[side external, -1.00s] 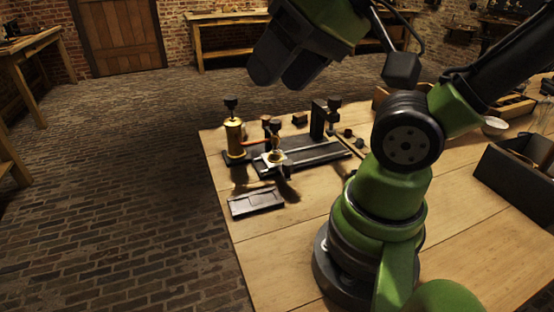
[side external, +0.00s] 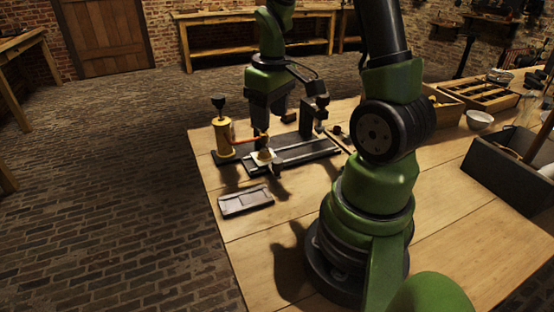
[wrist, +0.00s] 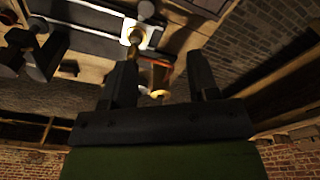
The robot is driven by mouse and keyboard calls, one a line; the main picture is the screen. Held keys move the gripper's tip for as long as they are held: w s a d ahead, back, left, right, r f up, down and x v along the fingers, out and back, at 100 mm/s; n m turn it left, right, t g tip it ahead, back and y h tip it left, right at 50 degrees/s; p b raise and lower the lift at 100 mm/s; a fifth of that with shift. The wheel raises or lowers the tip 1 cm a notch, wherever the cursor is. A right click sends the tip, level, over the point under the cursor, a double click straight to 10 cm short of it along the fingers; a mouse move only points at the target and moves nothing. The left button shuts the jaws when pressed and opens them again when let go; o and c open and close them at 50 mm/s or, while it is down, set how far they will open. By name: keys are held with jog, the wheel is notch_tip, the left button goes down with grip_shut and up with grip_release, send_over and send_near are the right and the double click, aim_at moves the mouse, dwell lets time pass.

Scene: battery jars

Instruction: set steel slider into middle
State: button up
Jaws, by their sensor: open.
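A black rail base (side external: 308,152) lies on the table. A pale square metal piece (side external: 262,157) with a brass part on top sits at its near-left end; it looks like the steel slider, but I cannot be sure. It also shows in the wrist view (wrist: 147,36), near the top. My gripper (side external: 268,126) points down just above and behind this piece. In the wrist view my gripper (wrist: 162,62) has its two dark fingers wide apart, with nothing clearly held between them. The gripper hides part of the rail in the side view.
A brass cylinder (side external: 223,136) with a black knob stands just left of the gripper, with a reddish bar beside it. A shallow grey tray (side external: 245,201) lies in front.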

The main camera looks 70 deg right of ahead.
aim_at(278, 160)
jog(key=f, duration=0.1)
jog(key=d+f, duration=0.1)
jog(key=s+d+f, duration=0.1)
jog(key=shift+f+g, duration=0.2)
jog(key=shift+g, duration=0.2)
notch_tip(278, 160, down, 10)
jog(key=shift+r, duration=0.25)
grip_shut()
